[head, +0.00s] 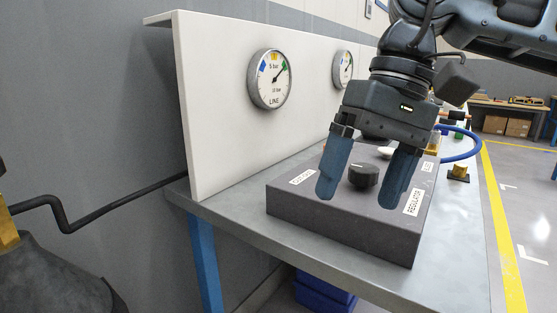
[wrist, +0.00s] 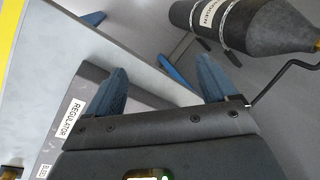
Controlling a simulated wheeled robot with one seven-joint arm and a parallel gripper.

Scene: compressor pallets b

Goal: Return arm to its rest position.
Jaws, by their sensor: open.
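My gripper (head: 369,177) is open, its two blue fingers apart, above the dark regulator box on the bench. In the head view the fingers appear on either side of a black knob (head: 363,176) on the box top; I cannot tell whether they touch it. The regulator box (head: 335,222) bears white labels, one reading REGULATOR (head: 413,202). In the wrist view my gripper (wrist: 160,85) shows nothing between its fingers. The box also shows there with its REGULATOR label (wrist: 72,118). My arm reaches in from the upper right of the head view.
A white panel (head: 225,115) with two round gauges, one marked LINE (head: 270,79), stands behind the box. The grey bench (head: 440,285) has bare surface in front. A blue hose (head: 465,145) curves at right. A dark cylinder (wrist: 235,22) with a crank-shaped pipe stands beyond the bench.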

